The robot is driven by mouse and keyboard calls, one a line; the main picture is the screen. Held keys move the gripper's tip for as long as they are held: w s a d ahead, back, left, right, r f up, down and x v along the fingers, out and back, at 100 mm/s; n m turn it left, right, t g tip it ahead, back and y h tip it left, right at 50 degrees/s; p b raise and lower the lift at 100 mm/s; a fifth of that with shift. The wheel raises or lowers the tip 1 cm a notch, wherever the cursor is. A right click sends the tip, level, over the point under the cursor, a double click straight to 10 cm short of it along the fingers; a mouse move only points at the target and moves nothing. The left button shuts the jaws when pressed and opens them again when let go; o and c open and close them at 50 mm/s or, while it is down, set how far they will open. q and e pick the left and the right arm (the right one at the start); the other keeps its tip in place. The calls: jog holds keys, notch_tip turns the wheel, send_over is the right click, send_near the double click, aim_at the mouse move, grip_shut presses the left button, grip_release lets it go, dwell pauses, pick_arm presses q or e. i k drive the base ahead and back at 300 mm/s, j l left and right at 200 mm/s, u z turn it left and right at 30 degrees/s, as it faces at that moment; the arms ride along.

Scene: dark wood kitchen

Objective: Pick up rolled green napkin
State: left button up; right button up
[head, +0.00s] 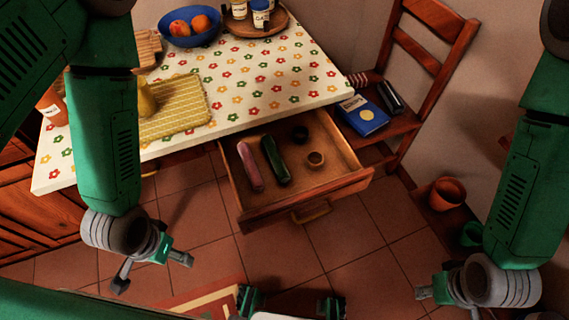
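The rolled green napkin (275,161) lies lengthwise in the open drawer (238,205) of the table, to the right of a rolled pink napkin (250,166). Nothing covers it. My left gripper (152,270) is open and empty above the floor, to the left of and nearer than the drawer. My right gripper (447,303) is low at the right, well away from the drawer. Its fingers look spread, with nothing between them.
The flowered table (270,85) holds a blue fruit bowl (190,36) and a yellow mat (182,120). A chair (400,122) with a blue book (363,115) stands right.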

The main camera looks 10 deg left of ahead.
aim_at(275, 158)
jog(key=u, duration=1.3)
jog(key=l+z, duration=0.15)
jog(key=z, duration=0.25)
jog(key=i+l+z, duration=0.1)
jog(key=z, duration=0.3)
jog(key=k+l, duration=0.2)
jog(key=l, duration=0.15)
jog(key=k+l, duration=0.2)
jog(key=l, duration=0.15)
jog(key=i, duration=0.5)
